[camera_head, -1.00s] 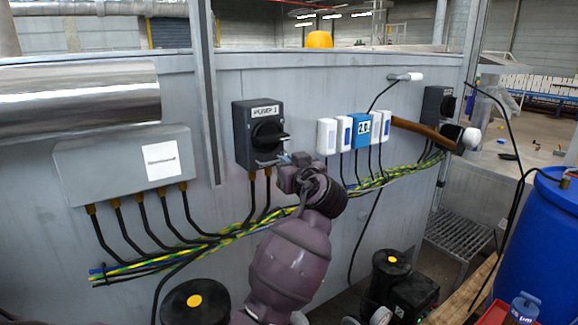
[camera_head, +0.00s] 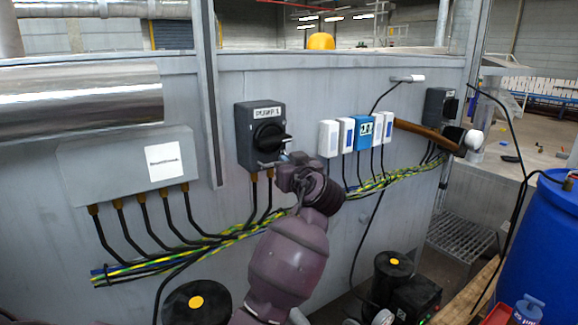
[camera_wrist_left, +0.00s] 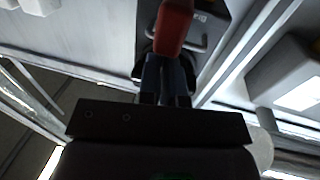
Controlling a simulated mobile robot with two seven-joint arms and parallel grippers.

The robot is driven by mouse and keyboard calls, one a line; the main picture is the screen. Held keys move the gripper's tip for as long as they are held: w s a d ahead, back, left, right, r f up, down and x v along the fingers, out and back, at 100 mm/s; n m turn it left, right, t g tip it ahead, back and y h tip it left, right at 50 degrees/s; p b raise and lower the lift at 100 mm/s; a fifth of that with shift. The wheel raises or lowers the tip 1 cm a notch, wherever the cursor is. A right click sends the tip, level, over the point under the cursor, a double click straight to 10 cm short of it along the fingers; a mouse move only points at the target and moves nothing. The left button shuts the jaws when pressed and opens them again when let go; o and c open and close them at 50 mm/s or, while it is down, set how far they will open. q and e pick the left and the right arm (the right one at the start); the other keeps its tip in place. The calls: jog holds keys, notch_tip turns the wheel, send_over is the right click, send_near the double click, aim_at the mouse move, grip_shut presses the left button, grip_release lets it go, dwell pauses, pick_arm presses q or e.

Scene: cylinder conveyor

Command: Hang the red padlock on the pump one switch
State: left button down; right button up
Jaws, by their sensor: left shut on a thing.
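A dark grey switch box (camera_head: 246,150) with a black rotary handle (camera_head: 270,133) and a pump label, which seems to read pump 1, is on the grey wall. My left gripper (camera_head: 286,162) is just below the handle, at the box's lower edge. In the left wrist view its fingers (camera_wrist_left: 166,78) are shut on the red padlock (camera_wrist_left: 175,22), with the dark switch (camera_wrist_left: 212,32) close behind it. A grey metal loop shows beside the padlock; I cannot tell whether it passes through the switch. The padlock is hidden in the head view. My right gripper is not in view.
Black and yellow-green cables (camera_head: 230,236) run along the wall below the switch. Small white and blue boxes (camera_head: 364,131) are to its right, and another dark switch (camera_head: 437,106) is farther right. A grey junction box (camera_head: 105,175) is left. A blue drum (camera_head: 545,245) stands at right.

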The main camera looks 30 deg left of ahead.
pick_arm(q)
jog(key=shift+w+a, duration=0.15)
jog(key=shift+a, duration=0.2)
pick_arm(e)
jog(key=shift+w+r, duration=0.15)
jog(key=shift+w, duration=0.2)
pick_arm(q)
jog(key=shift+w+a, duration=0.1)
jog(key=shift+a, duration=0.15)
jog(key=shift+a, duration=0.15)
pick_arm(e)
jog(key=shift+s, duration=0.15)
pick_arm(q)
jog(key=shift+w+a, duration=0.15)
jog(key=shift+a, duration=0.05)
jog(key=shift+a+r, duration=0.1)
jog(key=shift+r, duration=0.05)
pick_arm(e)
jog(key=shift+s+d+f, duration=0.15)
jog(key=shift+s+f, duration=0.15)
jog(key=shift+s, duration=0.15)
pick_arm(q)
jog(key=shift+a+r, duration=0.1)
jog(key=shift+r, duration=0.05)
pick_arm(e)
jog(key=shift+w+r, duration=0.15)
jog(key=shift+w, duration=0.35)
